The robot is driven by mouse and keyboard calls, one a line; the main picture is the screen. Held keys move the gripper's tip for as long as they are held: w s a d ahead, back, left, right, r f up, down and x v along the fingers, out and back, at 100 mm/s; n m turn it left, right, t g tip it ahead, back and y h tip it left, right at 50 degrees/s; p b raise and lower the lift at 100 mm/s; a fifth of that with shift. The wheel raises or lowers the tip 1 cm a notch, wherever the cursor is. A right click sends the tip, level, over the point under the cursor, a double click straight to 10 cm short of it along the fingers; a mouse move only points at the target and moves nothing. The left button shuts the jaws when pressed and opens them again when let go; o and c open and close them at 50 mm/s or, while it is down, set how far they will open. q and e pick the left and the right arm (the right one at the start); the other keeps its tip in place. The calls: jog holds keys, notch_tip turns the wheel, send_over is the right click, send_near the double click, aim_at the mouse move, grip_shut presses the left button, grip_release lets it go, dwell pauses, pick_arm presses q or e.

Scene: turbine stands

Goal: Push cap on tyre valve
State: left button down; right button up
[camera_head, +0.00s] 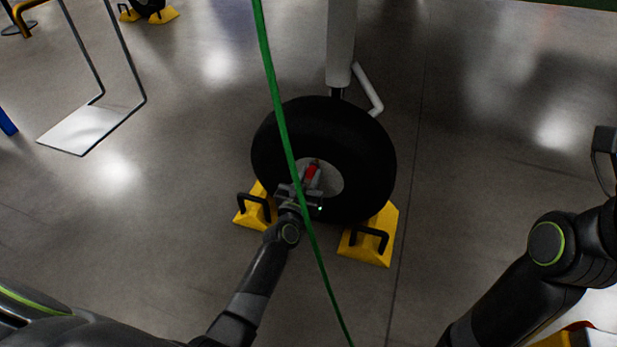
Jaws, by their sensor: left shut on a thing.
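A black tyre (322,128) stands upright on the floor with a pale wheel hub (329,181) in its middle. My left gripper (308,186) is in front of the lower part of the hub. It is shut on a small red cap (312,170), which is at the hub. The tyre valve cannot be made out, so I cannot tell whether the cap touches it.
Yellow chocks with black handles stand at the tyre's left (249,214) and right (379,247). A white strut (340,45) rises above the tyre. A green cable (273,90) hangs across the view. A metal stand (85,128) is at the left. The floor between is clear.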

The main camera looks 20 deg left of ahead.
pick_arm(q)
jog(key=shift+w+r, duration=0.2)
jog(key=shift+r, duration=0.1)
jog(key=c, duration=1.5)
grip_release()
jog(key=o, duration=0.4)
jog(key=shift+w+f, duration=0.1)
jog(key=shift+f, duration=0.1)
jog(key=shift+c, duration=0.2)
jog(key=shift+o, duration=0.9)
